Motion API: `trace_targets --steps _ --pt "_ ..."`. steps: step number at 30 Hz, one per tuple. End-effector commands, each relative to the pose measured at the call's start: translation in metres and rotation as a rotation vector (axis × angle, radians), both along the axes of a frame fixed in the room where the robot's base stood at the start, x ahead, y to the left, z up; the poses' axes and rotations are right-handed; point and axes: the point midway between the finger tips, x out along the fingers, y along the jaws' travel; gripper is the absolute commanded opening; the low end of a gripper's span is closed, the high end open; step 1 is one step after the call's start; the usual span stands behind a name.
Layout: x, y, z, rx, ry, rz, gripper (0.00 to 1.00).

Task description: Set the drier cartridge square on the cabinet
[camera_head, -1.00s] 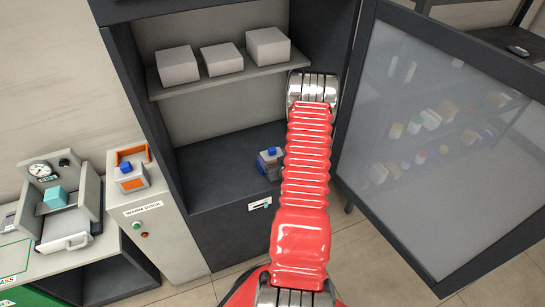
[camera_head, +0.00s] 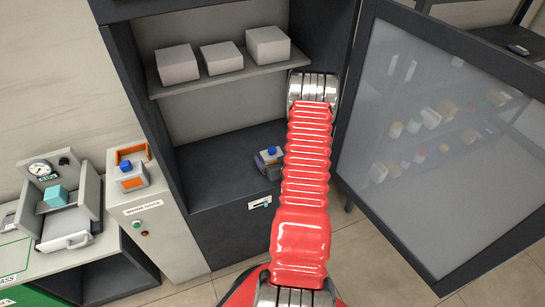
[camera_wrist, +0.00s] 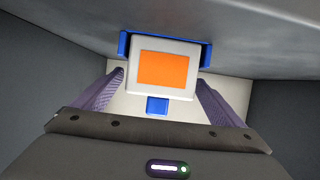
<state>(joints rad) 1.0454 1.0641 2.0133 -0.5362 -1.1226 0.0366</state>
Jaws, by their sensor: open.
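The drier cartridge seems to be the pale block with an orange face (camera_wrist: 163,68) in the wrist view, with a blue knob (camera_wrist: 157,105) below it. A blue bracket (camera_wrist: 124,45) frames its far side, and their edges look about parallel. My gripper (camera_wrist: 161,78) is open, its purple fingers on either side of the block. In the head view this block (camera_head: 271,156) stands on the cabinet's lower surface (camera_head: 225,180), partly hidden by my red arm. Whether it rests fully against the bracket is unclear.
A similar block with a blue top (camera_head: 131,176) sits in the orange bracket of the warm dock (camera_head: 155,215) at left. Several pale boxes (camera_head: 221,58) stand on the shelf above. The open glass door (camera_head: 430,130) is close at right.

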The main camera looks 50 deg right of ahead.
Motion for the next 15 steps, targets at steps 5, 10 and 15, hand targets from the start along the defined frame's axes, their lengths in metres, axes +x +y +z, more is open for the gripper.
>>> trace_targets --steps 5,10,15 --pt "-0.011 0.006 0.006 -0.001 0.000 -0.002 0.92" --pt "-0.032 0.017 0.016 0.000 -0.001 -0.002 0.92" --pt "-0.056 0.031 0.027 0.000 0.000 -0.002 0.92"
